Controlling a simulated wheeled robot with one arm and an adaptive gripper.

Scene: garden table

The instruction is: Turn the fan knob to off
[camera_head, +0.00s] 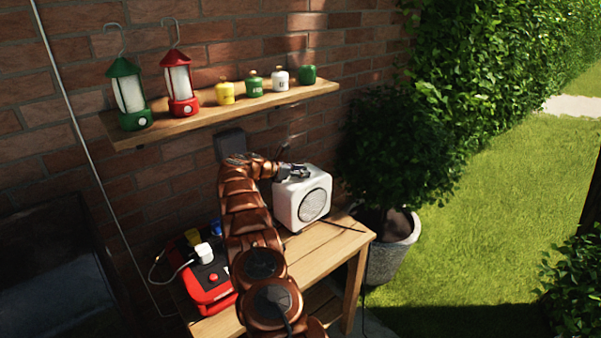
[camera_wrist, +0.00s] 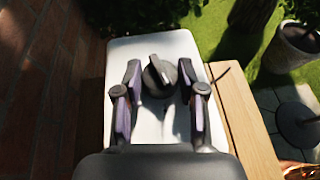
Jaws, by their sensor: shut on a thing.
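The fan (camera_head: 303,198) is a white box with a round dark grille on its front, standing on the wooden table. Its dark round fan knob (camera_wrist: 162,75) is on the top face and carries a raised bar with a light edge, tilted slightly to the upper left in the wrist view. In the head view my gripper (camera_head: 294,173) hides the knob.
A red power box (camera_head: 208,290) with a white plug stands at the table's left. A shelf (camera_head: 240,108) above holds a green lantern (camera_head: 128,95), a red lantern (camera_head: 180,85) and several small jars. A potted bush (camera_head: 392,245) stands right of the table (camera_head: 340,240). A brick wall is behind.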

